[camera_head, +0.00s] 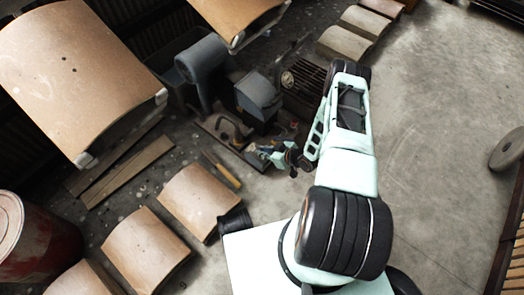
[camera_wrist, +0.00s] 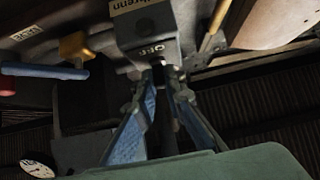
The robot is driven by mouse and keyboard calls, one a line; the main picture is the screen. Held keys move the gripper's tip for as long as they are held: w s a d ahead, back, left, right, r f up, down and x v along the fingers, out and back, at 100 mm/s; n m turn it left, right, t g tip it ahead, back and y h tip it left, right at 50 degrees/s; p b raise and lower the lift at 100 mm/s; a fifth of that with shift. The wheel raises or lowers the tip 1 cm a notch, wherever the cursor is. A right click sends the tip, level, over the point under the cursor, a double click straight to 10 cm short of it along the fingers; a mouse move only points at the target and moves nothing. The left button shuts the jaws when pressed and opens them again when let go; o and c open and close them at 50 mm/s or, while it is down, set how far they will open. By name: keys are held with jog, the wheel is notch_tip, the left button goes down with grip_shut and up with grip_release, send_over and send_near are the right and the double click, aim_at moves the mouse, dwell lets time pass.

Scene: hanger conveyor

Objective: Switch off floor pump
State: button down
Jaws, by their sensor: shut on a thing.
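In the wrist view, a grey switch box (camera_wrist: 148,28) shows the word OFF on its face. My gripper (camera_wrist: 166,75) has its blue fingers close together right at the lower edge of this box. It is shut on a dark switch lever beside the OFF label; the fingertips hide most of the lever. In the head view, my gripper (camera_head: 280,157) is low among the machinery, just in front of a dark grey boxy unit (camera_head: 258,97). The pump's exact outline is hard to make out there.
In the wrist view, a blue-handled lever (camera_wrist: 45,72), a yellow block (camera_wrist: 75,46) and a round gauge (camera_wrist: 37,172) lie left of my fingers. In the head view, curved brown panels (camera_head: 80,70) fill the left, with a red barrel (camera_head: 35,240).

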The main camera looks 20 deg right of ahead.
dwell(0.5)
jog(key=c, duration=2)
grip_release()
jog(key=v, duration=1.2)
jog(key=shift+s+d+f, duration=0.1)
